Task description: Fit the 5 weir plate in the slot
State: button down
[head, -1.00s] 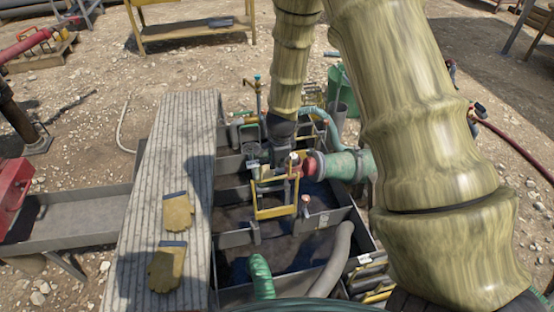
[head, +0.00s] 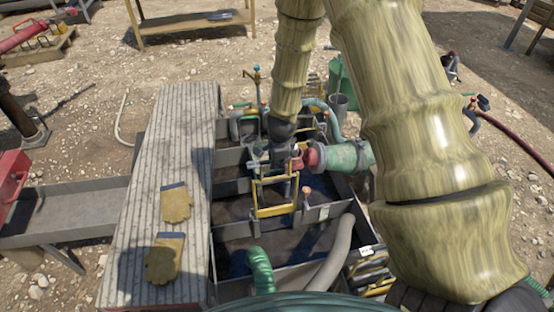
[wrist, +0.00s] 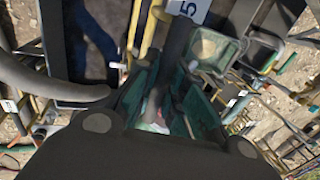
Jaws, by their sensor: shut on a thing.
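My gripper (head: 279,156) points down over the tank (head: 328,212), among yellow bars near the middle partitions. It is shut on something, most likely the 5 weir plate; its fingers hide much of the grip. A white tag reading 5 (wrist: 190,8) shows at the top of the wrist view, just beyond the gripper, with yellow bars beside it. A yellow frame (head: 275,212) stands just below the gripper in the head view. The plate's lower edge and the slot are hard to make out, so I cannot tell whether they meet.
A red-ended green pipe (head: 345,158) lies close right of the gripper. A grey hose (head: 333,255) and a green hose (head: 261,270) enter the near compartment. Gloves (head: 176,203) lie on the plank walkway (head: 150,145) at left. More yellow handles (head: 375,278) are at near right.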

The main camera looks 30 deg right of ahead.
jog(key=shift+f+b, duration=1.05)
jog(key=shift+f, duration=1.3)
notch_tip(320, 180, down, 9)
jog(key=b, duration=0.4)
jog(key=shift+f+b, duration=0.2)
jog(key=shift+b, duration=0.15)
jog(key=shift+f+b, duration=1.75)
jog(key=shift+f, duration=1.6)
dwell(0.6)
jog(key=c, duration=1.4)
grip_release()
